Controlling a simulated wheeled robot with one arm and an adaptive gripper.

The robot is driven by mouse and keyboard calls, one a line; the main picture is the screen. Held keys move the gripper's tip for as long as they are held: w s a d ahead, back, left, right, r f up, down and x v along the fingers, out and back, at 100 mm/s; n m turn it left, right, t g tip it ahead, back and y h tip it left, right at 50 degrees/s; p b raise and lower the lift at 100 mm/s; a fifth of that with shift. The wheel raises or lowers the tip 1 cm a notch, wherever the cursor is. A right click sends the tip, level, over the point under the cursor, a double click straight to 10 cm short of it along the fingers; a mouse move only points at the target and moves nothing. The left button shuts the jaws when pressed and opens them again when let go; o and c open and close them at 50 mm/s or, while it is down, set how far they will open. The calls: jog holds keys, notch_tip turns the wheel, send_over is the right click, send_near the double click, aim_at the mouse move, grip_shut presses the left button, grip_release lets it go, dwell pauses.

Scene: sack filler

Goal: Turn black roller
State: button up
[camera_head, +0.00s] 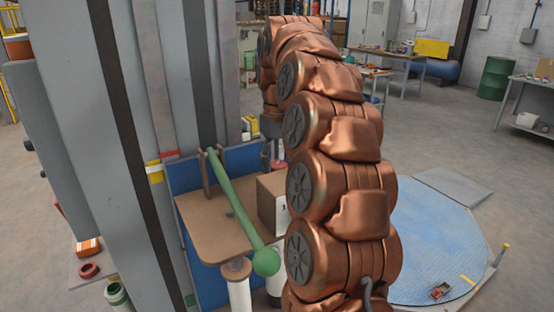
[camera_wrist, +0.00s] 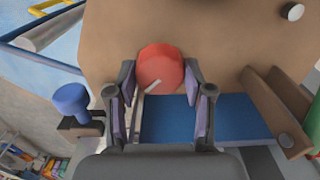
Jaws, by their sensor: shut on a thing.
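In the wrist view my gripper (camera_wrist: 159,78) has one finger on each side of a round red knob (camera_wrist: 161,66) with a pale pointer mark, on a brown panel (camera_wrist: 225,40). The gripper is shut on this red knob. I cannot clearly identify a black roller. A small dark cylinder with a pale end (camera_wrist: 292,12) stands on the panel at the upper right, apart from the gripper. In the head view my copper arm hides the gripper and the red knob.
In the head view a green lever with a ball end (camera_head: 266,261) crosses the brown panel (camera_head: 205,222) beside my arm. In the wrist view a blue knob (camera_wrist: 71,99) stands left of the gripper. A blue round platform (camera_head: 430,240) lies on the floor at right.

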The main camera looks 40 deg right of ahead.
jog(key=n+p, duration=0.1)
jog(key=n, duration=0.2)
jog(key=shift+n, duration=0.4)
jog(key=shift+n+p, duration=0.6)
jog(key=shift+n, duration=1.3)
jog(key=o, duration=1.2)
jog(key=shift+c, duration=0.2)
